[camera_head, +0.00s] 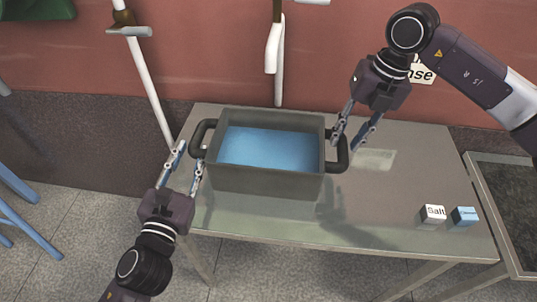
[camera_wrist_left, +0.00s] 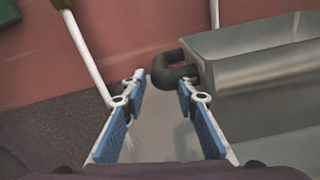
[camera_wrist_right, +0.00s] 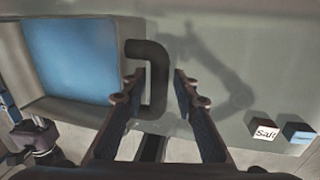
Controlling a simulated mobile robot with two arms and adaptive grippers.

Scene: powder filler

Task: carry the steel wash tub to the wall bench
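The steel wash tub (camera_head: 265,180) is a grey box with a blue inside, standing on a metal table. It has a dark handle at each end. My left gripper (camera_head: 183,166) is open beside the left handle (camera_head: 200,138). In the left wrist view that handle (camera_wrist_left: 170,72) lies just beyond the fingertips, nearer the right finger. My right gripper (camera_head: 353,138) is open above the right handle (camera_head: 343,152). In the right wrist view the right handle (camera_wrist_right: 158,75) shows between the open fingers. I cannot tell whether any finger touches a handle. The wall bench cannot be made out for certain.
The metal table (camera_head: 400,215) also bears a white salt box (camera_head: 433,214) and a blue box (camera_head: 464,216) at its right front. A dark-topped, framed surface (camera_head: 510,200) adjoins on the right. A red wall and upright poles stand behind. Blue legs (camera_head: 25,225) show at left.

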